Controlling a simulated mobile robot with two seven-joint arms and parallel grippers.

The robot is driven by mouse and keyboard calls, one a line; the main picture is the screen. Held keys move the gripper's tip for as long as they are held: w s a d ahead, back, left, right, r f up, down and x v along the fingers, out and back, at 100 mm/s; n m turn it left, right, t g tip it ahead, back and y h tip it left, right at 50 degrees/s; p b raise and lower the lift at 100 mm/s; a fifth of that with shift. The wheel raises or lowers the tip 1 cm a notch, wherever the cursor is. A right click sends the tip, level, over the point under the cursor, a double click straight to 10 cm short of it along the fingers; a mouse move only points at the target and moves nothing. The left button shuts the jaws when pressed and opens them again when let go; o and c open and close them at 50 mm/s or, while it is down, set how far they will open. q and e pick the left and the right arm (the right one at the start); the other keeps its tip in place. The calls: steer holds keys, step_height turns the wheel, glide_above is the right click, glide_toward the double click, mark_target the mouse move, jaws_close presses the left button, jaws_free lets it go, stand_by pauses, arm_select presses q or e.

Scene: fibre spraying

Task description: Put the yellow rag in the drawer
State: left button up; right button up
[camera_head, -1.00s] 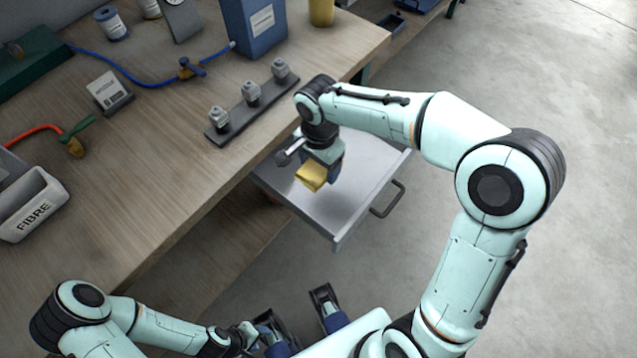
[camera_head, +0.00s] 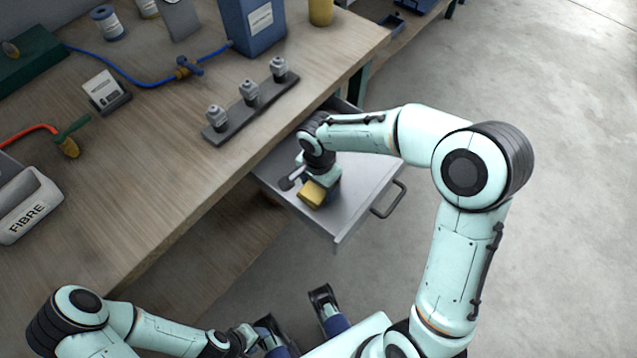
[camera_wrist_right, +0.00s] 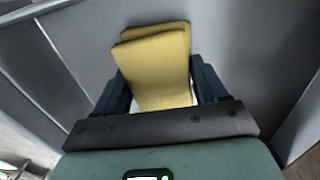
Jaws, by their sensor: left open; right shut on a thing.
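The yellow rag (camera_head: 312,194) is folded into a block. My right gripper (camera_head: 322,190) is shut on it, down inside the open drawer (camera_head: 345,220). In the right wrist view the rag (camera_wrist_right: 158,70) sits between the two dark fingers of the right gripper (camera_wrist_right: 158,90), with the grey drawer floor (camera_wrist_right: 235,40) around it. I cannot tell whether the rag touches the floor. My left gripper (camera_head: 295,325) is open and empty at the bottom of the head view, apart from the drawer.
The wooden workbench (camera_head: 150,190) is above and left of the drawer. A rack with grey fittings (camera_head: 250,105) stands near its edge. A FIBRE bin (camera_head: 28,210) is at the left. The drawer handle (camera_head: 388,200) faces right, over clear floor.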

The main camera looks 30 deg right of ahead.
steer(key=shift+f, duration=0.2)
steer(key=o, duration=1)
steer(key=shift+o, duration=0.2)
steer(key=shift+r, duration=0.15)
steer(key=shift+r, duration=0.25)
step_height(320, 180, up, 12)
steer(key=p, duration=0.2)
steer(key=shift+f, duration=0.15)
